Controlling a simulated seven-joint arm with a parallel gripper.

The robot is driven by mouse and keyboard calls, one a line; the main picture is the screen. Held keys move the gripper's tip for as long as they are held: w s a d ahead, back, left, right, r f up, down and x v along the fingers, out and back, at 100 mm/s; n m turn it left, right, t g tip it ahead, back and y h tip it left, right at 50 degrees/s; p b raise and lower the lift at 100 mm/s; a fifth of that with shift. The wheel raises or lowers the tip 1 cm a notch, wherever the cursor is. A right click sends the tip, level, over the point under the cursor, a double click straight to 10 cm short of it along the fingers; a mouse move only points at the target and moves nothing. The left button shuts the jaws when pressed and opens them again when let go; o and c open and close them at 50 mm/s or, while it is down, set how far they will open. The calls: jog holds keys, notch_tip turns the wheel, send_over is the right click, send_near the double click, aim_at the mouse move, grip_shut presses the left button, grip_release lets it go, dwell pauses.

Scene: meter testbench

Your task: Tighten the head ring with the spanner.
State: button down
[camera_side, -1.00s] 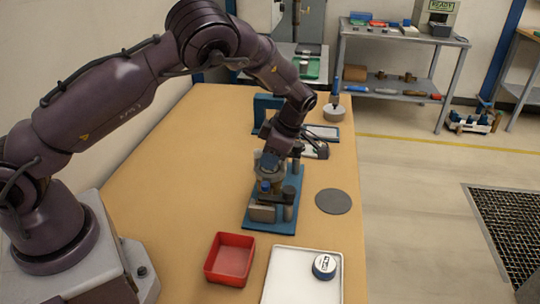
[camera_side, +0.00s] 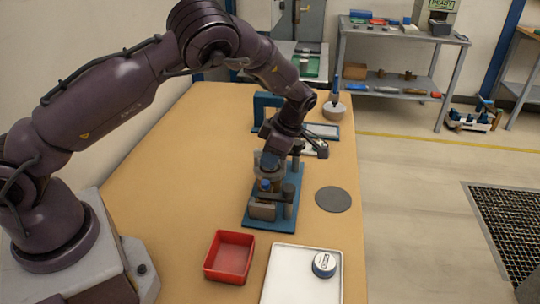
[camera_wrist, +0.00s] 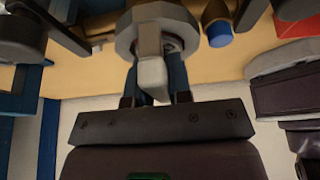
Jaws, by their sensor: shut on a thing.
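My gripper (camera_side: 268,168) points down over the blue fixture plate (camera_side: 260,222) near the bench's right edge. In the wrist view my two blue fingers (camera_wrist: 154,78) are shut on a pale upright piece (camera_wrist: 150,70), which I take to be the spanner's grip. A wide grey ring (camera_wrist: 125,38) lies around its foot; I cannot tell whether it is the spanner's head or the head ring. The fingers hide most of the contact. On the fixture stand a metal block (camera_side: 262,211), a blue-capped cylinder (camera_side: 265,185) and a dark post (camera_side: 289,195).
A red tray (camera_side: 229,257) and a white tray (camera_side: 280,290) with a round meter-like part (camera_side: 324,265) lie at the front. A grey disc (camera_side: 333,199) lies right of the fixture. A blue arch (camera_side: 265,105) stands behind. The bench's left half is clear.

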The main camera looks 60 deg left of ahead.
notch_tip(320, 180, up, 5)
jog(key=shift+d+f+m, duration=0.1)
jog(key=shift+m, duration=0.3)
jog(key=shift+f+m, duration=0.3)
jog(key=shift+m, duration=0.1)
jog(key=shift+y, duration=0.3)
notch_tip(320, 180, down, 4)
jog(key=shift+f, duration=0.1)
jog(key=m+t, duration=0.2)
jog(key=m, duration=0.2)
jog(key=shift+s+f, duration=0.1)
jog(key=shift+f, duration=0.05)
jog(key=m+t, duration=0.1)
jog(key=m, duration=0.4)
jog(key=shift+s+t+y, duration=0.1)
jog(key=shift+t+y, duration=0.2)
jog(key=shift+t, duration=0.1)
jog(key=m+t, duration=0.1)
jog(key=m, duration=0.2)
jog(key=shift+m, duration=0.4)
jog(key=m+t+h, duration=0.1)
jog(key=m, duration=0.2)
jog(key=shift+f, duration=0.1)
